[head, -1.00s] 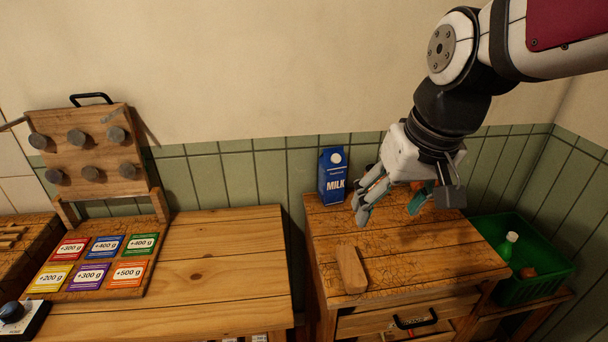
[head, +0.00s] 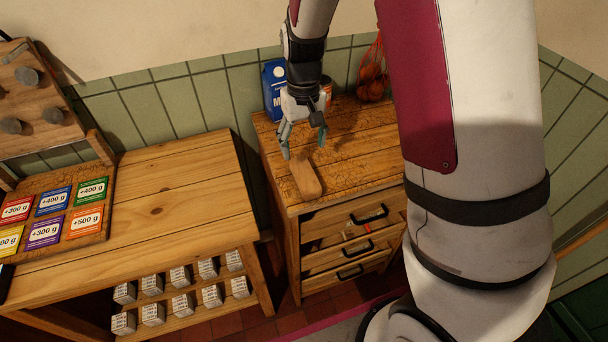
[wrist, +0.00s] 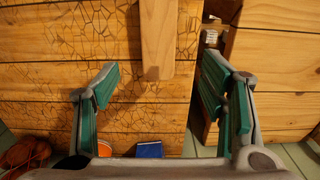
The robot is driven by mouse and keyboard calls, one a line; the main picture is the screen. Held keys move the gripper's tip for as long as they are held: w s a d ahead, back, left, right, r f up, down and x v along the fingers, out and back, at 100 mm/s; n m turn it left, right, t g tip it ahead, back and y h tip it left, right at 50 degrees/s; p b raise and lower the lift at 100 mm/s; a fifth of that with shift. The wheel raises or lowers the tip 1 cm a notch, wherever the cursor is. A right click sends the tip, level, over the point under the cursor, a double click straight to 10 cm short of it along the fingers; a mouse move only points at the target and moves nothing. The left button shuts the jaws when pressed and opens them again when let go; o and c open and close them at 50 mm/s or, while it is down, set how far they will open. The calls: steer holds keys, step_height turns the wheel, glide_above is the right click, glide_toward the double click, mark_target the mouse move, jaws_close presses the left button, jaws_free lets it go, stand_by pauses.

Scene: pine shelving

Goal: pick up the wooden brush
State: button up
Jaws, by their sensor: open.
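The wooden brush (head: 306,179) is a plain, light-brown elongated block lying on the small drawer cabinet's cracked wooden top (head: 350,150). No bristles can be made out. My gripper (head: 303,144) is open and empty, pointing down just behind and above the brush's far end. In the wrist view the brush (wrist: 157,38) reaches in from the top edge, its near end lying between the lines of my two open teal fingers (wrist: 158,75). The fingers look apart from it.
A blue milk carton (head: 273,88) and a net of oranges (head: 372,72) stand at the back of the cabinet top. A wider table (head: 180,195) with coloured weight cards (head: 52,202) is at the left, across a narrow gap. Small boxes (head: 180,304) sit below it. Drawers (head: 345,218) are under the cabinet top.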

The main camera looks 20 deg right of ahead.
mark_target(305, 173)
step_height(305, 173, down, 6)
steer(key=shift+f, duration=0.1)
steer(key=shift+s+f+p, duration=0.25)
steer(key=shift+f+p, duration=0.15)
steer(key=shift+f, duration=0.15)
steer(key=shift+s+d+f+p, duration=0.1)
steer(key=shift+f+p, duration=0.3)
steer(key=shift+f, duration=1.65)
steer(key=c, duration=1.4)
steer(key=shift+o, duration=0.2)
steer(key=shift+r, duration=0.15)
steer(key=shift+r+b, duration=0.3)
steer(key=shift+r, duration=0.6)
steer(key=shift+s+r, duration=0.55)
steer(key=shift+r, duration=0.25)
steer(key=s+r, duration=0.1)
steer(key=s, duration=1.4)
steer(key=shift+r+b, duration=0.2)
steer(key=shift+b, duration=0.2)
